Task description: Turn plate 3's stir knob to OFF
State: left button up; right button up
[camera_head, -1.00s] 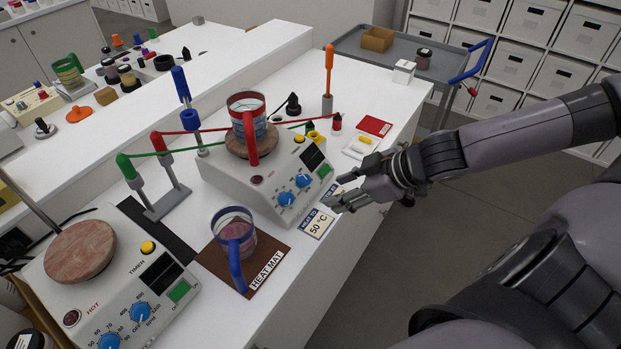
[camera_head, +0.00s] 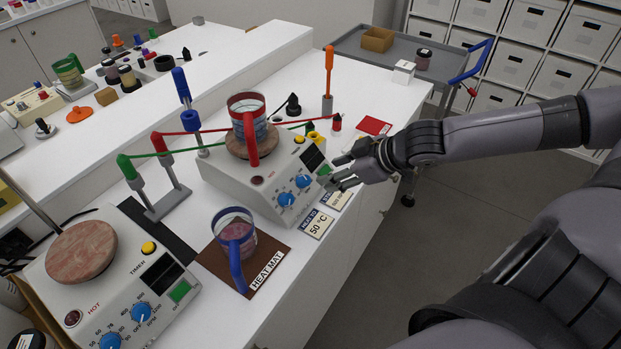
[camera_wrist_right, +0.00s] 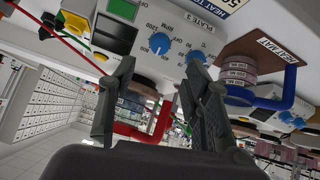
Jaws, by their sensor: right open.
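Plate 3 (camera_head: 222,178) is a white hotplate in the middle of the bench, with its name upside down in the right wrist view. Its stir knob (camera_head: 303,181) is the blue one on the right, by the dark display; the RPM scale circles it in the right wrist view (camera_wrist_right: 160,43). I cannot read its setting surely. The blue heat knob (camera_head: 286,200) sits to its left. My right gripper (camera_head: 334,173) is open and empty, just right of the panel, apart from the knob. In the right wrist view the knob appears between and beyond the fingertips (camera_wrist_right: 160,66). My left gripper is out of view.
A red-handled beaker (camera_head: 246,108) stands on plate 3's disc. A blue-handled beaker (camera_head: 232,228) stands on the brown heat mat (camera_head: 212,262). Another hotplate (camera_head: 130,275) is at front left. A 50 °C card (camera_head: 317,226) lies before plate 3. A grey cart (camera_head: 350,45) stands behind.

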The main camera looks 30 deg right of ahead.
aim_at(308, 181)
jog(key=shift+p+x, duration=0.55)
jog(key=shift+x, duration=4.25)
jog(key=shift+s+f, duration=0.1)
jog(key=shift+c, duration=0.5)
grip_shut()
